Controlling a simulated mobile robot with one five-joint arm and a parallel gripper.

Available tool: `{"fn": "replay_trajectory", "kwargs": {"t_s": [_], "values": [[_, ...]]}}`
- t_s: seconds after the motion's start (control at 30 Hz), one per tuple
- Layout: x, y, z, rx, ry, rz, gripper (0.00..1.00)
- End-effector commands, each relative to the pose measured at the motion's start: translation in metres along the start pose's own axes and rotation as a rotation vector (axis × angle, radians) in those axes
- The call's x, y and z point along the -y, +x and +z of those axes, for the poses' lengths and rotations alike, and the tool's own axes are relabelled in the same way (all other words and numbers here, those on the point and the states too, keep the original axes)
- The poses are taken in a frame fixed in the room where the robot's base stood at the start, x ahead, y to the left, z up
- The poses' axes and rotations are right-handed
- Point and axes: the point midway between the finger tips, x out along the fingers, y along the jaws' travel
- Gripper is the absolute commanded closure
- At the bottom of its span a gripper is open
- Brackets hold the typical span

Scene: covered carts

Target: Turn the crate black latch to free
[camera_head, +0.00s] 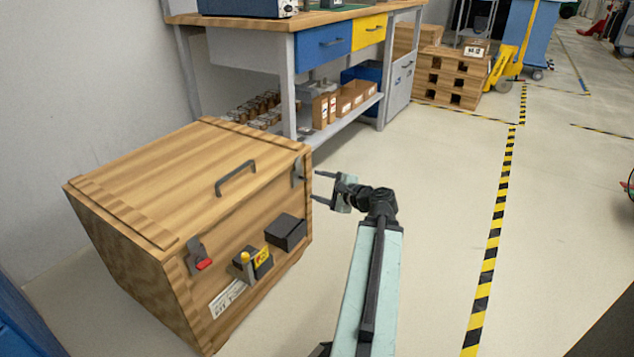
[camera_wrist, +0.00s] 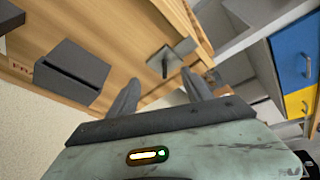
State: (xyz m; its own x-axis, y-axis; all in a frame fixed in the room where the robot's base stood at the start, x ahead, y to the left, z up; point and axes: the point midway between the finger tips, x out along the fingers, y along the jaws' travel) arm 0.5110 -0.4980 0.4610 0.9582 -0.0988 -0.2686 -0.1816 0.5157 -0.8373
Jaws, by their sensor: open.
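The wooden crate (camera_head: 150,190) stands at the left, its lid closed, with a dark handle on top. The black latch (camera_head: 298,172) is at the right end of its front face, just under the lid. In the wrist view the latch (camera_wrist: 180,48) shows as a grey plate with a dark peg sticking out. My gripper (camera_head: 316,186) is open and empty, its fingers pointing at the crate. In the wrist view the peg lies ahead of and roughly between the fingertips (camera_wrist: 160,80), apparently apart from them.
A red-tipped latch (camera_head: 202,262), a yellow-knobbed part (camera_head: 249,264) and a dark box (camera_head: 286,232) are on the crate's front. The workbench (camera_head: 290,85) stands behind. The floor (camera_head: 440,210) to the right is clear.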

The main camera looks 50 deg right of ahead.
Motion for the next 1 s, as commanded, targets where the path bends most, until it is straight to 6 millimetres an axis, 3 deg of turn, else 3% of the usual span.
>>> {"fn": "replay_trajectory", "kwargs": {"t_s": [0.23, 0.43, 0.67, 0.83, 1.0], "values": [[-0.002, 0.021, 0.007, 0.297, -0.839, 0.064, 0.42], [0.017, 0.019, -0.019, 0.541, -1.364, -0.041, 0.42], [0.037, 0.007, -0.053, 0.558, -1.412, -0.062, 0.42], [0.034, 0.008, -0.052, 0.552, -1.410, -0.061, 0.42], [0.024, 0.032, -0.042, 0.553, -1.409, -0.061, 0.42]]}}
